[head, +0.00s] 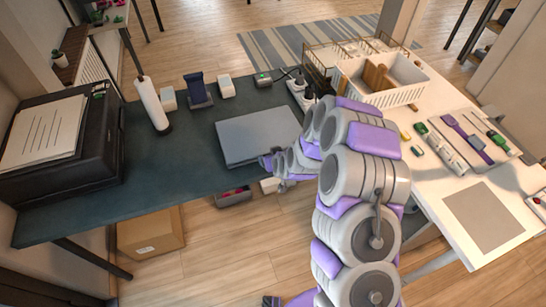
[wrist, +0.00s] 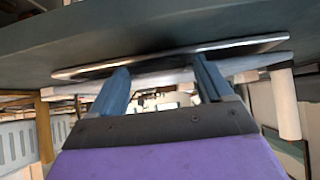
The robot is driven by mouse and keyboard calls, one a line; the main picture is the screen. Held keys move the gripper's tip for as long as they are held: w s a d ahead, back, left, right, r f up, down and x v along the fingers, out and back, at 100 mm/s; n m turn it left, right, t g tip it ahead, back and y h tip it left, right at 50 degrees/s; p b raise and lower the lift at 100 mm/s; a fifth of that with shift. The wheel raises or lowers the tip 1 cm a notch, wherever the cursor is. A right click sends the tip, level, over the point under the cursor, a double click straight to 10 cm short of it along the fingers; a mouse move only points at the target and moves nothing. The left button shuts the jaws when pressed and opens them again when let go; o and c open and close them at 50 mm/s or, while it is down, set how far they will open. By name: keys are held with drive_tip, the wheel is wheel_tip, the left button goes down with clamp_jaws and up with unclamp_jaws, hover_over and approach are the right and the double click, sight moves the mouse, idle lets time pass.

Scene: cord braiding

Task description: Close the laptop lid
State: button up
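The grey laptop (head: 255,137) lies on the dark desk, with its lid down flat or nearly flat over the base. In the wrist view the laptop (wrist: 170,58) shows edge-on as two thin layers close together. I cannot tell whether a narrow gap remains between them. My gripper (head: 266,162) is at the laptop's front edge, near its right corner. In the wrist view its two blue-grey fingers (wrist: 163,75) are spread apart with nothing held between them. The fingertips reach the laptop's edge; I cannot tell whether they touch it.
The dark desk (head: 180,165) has clear room left of the laptop. A black printer (head: 100,150) stands at the far left, and a white roll (head: 152,105) and small devices stand along the back. A white dish rack (head: 385,85) is on the light table at right.

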drive_tip(key=shift+o, duration=0.7)
drive_tip(key=p+v, duration=0.4)
drive_tip(key=v, duration=0.8)
drive_tip(key=shift+p, duration=0.4)
drive_tip(key=shift+d+r+p, duration=0.1)
drive_tip(key=shift+d+p, duration=0.05)
drive_tip(key=shift+p, duration=0.25)
drive_tip(key=p+v, duration=0.5)
drive_tip(key=p, duration=0.8)
drive_tip(key=shift+s+p, duration=0.15)
drive_tip(key=shift+p, duration=0.15)
